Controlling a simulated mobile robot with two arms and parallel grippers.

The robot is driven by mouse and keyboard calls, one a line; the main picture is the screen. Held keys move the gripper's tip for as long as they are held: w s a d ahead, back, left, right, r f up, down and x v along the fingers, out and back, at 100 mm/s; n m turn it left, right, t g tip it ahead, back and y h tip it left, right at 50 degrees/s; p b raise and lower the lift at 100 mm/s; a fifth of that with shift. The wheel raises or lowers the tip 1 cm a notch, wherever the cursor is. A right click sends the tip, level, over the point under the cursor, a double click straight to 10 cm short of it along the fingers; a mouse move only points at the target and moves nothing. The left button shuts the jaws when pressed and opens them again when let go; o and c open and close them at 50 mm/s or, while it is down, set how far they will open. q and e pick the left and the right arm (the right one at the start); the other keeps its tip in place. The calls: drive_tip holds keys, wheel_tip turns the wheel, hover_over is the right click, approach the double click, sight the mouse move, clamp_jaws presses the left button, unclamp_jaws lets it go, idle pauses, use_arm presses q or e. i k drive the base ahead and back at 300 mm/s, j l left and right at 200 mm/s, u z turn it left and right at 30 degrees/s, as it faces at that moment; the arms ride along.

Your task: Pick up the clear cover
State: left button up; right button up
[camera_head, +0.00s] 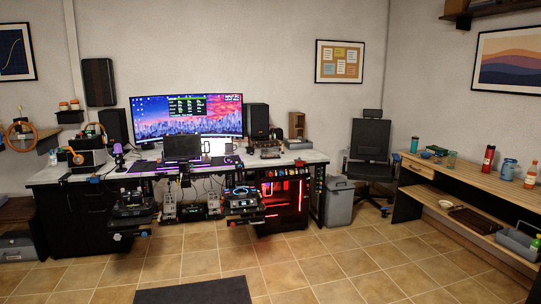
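I cannot make out a clear cover anywhere; it may be too small or hidden at this distance. A desk (310,156) with a wide lit monitor (187,116) stands against the back wall. Another low device (268,151) sits on the desk's right part.
A black office chair (370,150) and a grey bin (339,203) stand right of the desk. A wooden shelf bench (470,178) with bottles runs along the right wall. A dark mat (195,291) lies on the open tiled floor (330,265).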

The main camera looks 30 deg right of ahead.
sight(275, 153)
drive_tip(key=i+l+z, duration=1.05)
drive_tip(key=i, duration=0.4)
drive_tip(key=i+z, duration=0.45)
drive_tip(key=i, duration=0.35)
drive_tip(key=i+l, duration=0.1)
drive_tip(key=i, duration=2.2)
drive_tip(key=j+u, duration=0.05)
drive_tip(key=j, duration=0.05)
